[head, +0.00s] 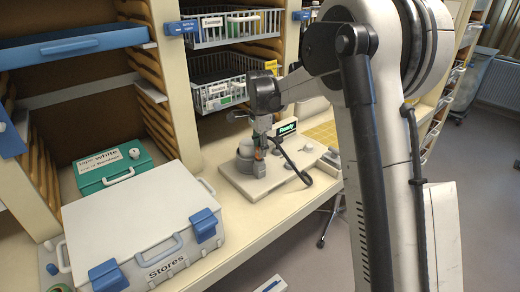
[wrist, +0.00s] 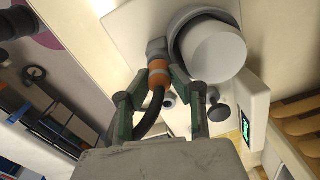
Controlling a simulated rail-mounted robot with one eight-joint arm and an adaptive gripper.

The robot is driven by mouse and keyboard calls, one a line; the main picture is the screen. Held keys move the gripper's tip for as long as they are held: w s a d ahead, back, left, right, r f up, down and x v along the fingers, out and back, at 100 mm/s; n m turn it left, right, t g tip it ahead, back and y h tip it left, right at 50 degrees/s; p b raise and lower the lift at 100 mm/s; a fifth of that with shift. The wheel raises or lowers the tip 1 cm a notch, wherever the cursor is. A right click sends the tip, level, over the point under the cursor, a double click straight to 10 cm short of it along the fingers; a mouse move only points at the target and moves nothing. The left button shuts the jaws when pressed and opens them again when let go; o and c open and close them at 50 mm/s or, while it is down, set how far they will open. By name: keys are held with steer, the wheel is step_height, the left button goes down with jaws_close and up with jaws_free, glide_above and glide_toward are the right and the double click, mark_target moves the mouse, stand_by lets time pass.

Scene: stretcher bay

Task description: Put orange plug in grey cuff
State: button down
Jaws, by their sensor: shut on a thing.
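My gripper (wrist: 160,78) is shut on the orange plug (wrist: 157,74) in the wrist view, with a green finger on either side. A black cable (wrist: 151,115) curves down from the plug. A grey fitting (wrist: 155,48), apparently the grey cuff, meets the plug's far end; I cannot tell how deeply the plug sits in it. In the head view my gripper (head: 261,128) points down over the pale board (head: 258,187). Orange shows low between the fingers, and the cable (head: 292,163) loops to the right.
A large white-topped round part (wrist: 212,52) stands close right of the fitting, with a dark knob (wrist: 218,112) below it. A lit green display (head: 287,128) stands behind the board. The Stores case (head: 140,222) and green box (head: 115,166) are to the left.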

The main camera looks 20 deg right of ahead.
steer(key=shift+f+b, duration=0.3)
steer(key=shift+f, duration=0.1)
steer(key=c, duration=1.5)
jaws_free()
steer(key=shift+r, duration=0.1)
